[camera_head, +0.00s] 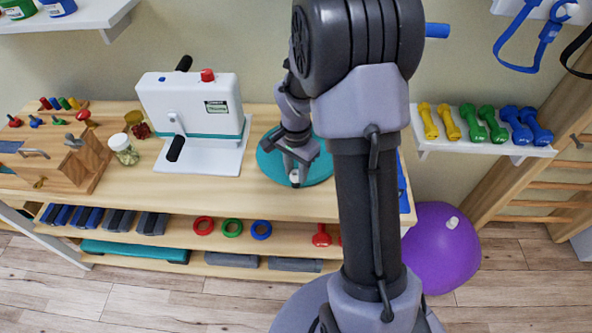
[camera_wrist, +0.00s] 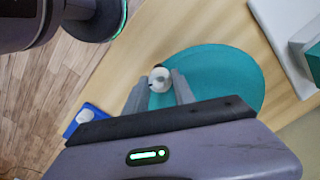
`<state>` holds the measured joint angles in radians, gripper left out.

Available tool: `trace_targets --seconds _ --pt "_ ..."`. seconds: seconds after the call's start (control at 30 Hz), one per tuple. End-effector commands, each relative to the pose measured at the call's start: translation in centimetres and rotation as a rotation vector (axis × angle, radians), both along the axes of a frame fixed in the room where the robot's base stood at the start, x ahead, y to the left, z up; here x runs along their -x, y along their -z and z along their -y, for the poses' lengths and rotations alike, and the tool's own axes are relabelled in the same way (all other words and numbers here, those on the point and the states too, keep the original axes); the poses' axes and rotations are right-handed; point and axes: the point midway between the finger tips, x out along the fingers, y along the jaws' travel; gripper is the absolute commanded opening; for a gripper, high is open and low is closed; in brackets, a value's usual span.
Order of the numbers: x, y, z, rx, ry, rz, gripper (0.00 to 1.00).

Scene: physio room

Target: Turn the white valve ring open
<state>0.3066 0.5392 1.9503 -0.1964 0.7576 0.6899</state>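The white valve ring (camera_head: 294,177) sits at the near edge of a round teal cushion (camera_head: 318,170) on the wooden bench top. It also shows in the wrist view (camera_wrist: 160,78) as a small white round piece with a grey centre. My gripper (camera_head: 296,168) points down at the cushion's near edge. In the wrist view my gripper's two grey fingers (camera_wrist: 160,88) stand on either side of the ring. The ring fills the gap at the fingertips, with no clear space beside it. My arm hides the cushion's right side in the head view.
A white device (camera_head: 192,115) with a red knob stands left of the cushion, with a small jar (camera_head: 123,149) beyond it. A wooden peg box (camera_head: 62,160) is far left. Dumbbells (camera_head: 483,124) lie on a right shelf; a purple ball (camera_head: 440,250) is on the floor.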

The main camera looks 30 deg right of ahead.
Motion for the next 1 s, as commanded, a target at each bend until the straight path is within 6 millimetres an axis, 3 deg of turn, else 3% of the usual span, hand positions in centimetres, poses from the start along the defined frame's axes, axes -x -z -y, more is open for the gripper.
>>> trace_targets --seconds 0.47,1.0 --pt "0.00 -0.14 0.01 0.000 -0.086 0.000 0.00" --pt "0.01 -0.21 -0.01 -0.001 -0.561 0.000 0.00"
